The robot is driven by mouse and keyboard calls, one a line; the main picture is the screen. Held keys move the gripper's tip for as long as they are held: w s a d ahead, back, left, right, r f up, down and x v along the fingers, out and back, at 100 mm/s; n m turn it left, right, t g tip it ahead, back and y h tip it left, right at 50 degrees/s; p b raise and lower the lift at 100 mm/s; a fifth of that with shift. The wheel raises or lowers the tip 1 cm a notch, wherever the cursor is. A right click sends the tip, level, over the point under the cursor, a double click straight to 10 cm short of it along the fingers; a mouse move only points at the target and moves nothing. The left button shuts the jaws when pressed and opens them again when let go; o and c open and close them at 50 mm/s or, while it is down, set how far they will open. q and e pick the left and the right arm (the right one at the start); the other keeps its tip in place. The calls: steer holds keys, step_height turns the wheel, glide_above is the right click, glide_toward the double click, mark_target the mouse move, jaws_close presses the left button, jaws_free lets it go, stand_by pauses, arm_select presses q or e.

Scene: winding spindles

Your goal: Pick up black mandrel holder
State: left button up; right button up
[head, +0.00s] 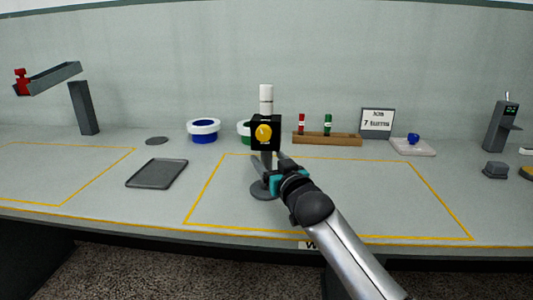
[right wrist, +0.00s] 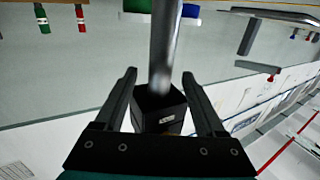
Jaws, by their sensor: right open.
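The black mandrel holder (head: 257,143) is a black block with a yellow round knob on its front. It sits upright on a grey post above a round grey base (head: 262,190), with a white cylinder (head: 266,93) above it. My right gripper (head: 271,164) is in front of and just below the block, open. In the right wrist view the block (right wrist: 158,108) shows between the two spread fingers (right wrist: 160,85), with the post running up the picture from it. I cannot tell whether a finger touches the block. My left gripper is not in view.
A wooden rack (head: 327,139) with red and green bottles is to the right. A dark tray (head: 157,174) lies left. The yellow-outlined area right of the base is mostly clear.

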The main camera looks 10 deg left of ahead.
jaws_close()
stand_by(0.6)
stand_by(0.8)
steer(key=shift+r, duration=0.1)
